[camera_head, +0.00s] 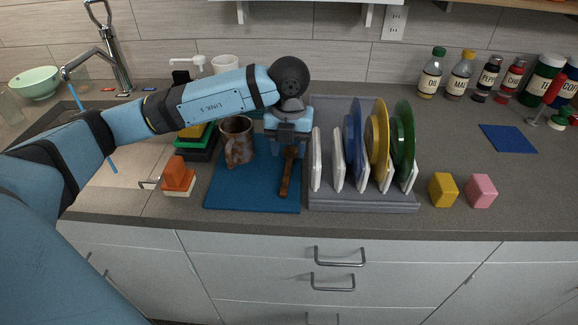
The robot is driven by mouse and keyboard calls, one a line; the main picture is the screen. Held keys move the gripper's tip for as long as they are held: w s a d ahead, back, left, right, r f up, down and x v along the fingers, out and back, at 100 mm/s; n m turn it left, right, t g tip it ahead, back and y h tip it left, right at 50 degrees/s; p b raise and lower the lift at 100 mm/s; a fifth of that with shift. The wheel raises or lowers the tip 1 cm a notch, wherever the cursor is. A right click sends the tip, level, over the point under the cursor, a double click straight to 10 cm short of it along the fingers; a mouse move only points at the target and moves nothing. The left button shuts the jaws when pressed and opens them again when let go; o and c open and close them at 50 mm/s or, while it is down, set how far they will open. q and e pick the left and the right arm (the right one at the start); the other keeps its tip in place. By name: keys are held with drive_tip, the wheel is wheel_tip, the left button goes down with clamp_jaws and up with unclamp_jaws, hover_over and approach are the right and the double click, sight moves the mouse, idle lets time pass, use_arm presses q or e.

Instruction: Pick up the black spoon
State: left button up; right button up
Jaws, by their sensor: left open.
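A long, thin brown utensil (287,174) lies on the blue mat (225,193), its length running from front to back. I cannot make out a clearly black spoon; this utensil looks brown. My left gripper (288,148) points down over the far end of the utensil, with its jaws open. The gripper hides part of that end, and I cannot tell whether it touches the utensil. My right gripper is not in view.
A brown mug (237,140) stands on the mat left of the gripper. A grey dish rack (365,201) with upright plates is close on the right. Yellow (443,190) and pink (481,191) blocks are further right.

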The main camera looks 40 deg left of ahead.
sight(288, 166)
use_arm(q)
wheel_tip(288, 166, down, 5)
drive_tip(key=shift+a+f, duration=0.1)
drive_tip(key=shift+a, duration=0.05)
clamp_jaws()
